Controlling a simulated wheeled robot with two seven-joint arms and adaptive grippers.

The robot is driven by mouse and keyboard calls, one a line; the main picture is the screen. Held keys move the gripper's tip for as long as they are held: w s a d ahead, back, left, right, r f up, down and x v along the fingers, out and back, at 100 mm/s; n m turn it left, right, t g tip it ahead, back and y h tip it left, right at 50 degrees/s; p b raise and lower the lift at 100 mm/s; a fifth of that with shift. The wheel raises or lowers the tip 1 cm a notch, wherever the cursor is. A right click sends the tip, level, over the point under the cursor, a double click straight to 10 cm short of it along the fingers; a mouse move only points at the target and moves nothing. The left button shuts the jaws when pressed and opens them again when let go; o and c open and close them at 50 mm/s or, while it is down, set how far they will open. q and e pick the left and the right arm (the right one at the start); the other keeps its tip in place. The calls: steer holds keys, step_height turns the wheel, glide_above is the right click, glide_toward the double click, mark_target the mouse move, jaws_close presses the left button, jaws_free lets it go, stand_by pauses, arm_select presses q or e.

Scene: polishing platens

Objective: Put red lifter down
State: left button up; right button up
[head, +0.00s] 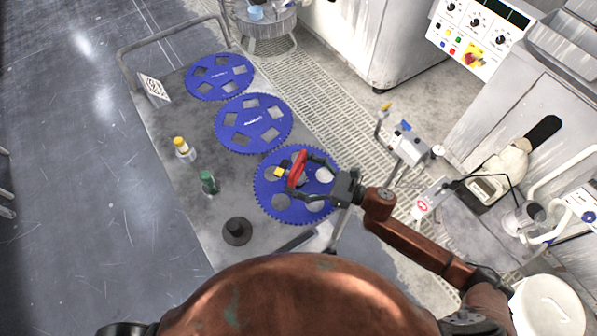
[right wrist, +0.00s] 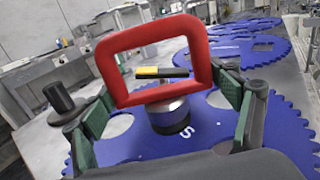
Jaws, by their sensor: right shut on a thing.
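The red lifter (head: 297,170) is in my right gripper (head: 308,176), over the nearest blue toothed disc (head: 268,205). In the right wrist view the lifter's red loop (right wrist: 104,62) stands between the green-padded fingers of the gripper (right wrist: 165,110). Through the loop shows a silver cylinder (right wrist: 169,116) with a yellow and black bar (right wrist: 162,72) above it. I cannot tell whether these belong to the lifter or whether it touches the disc. My left gripper is not in view.
Two more blue discs (head: 253,124) (head: 219,76) lie farther along the grey cart top (head: 215,215). A yellow-capped bottle (head: 182,148), a green-topped item (head: 208,182) and a black knob-like weight (head: 237,231) stand to the left. Bare cart top lies around them.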

steer(key=o, duration=2.1)
steer(key=shift+f, duration=0.1)
steer(key=v, duration=1.2)
steer(key=shift+w, duration=0.1)
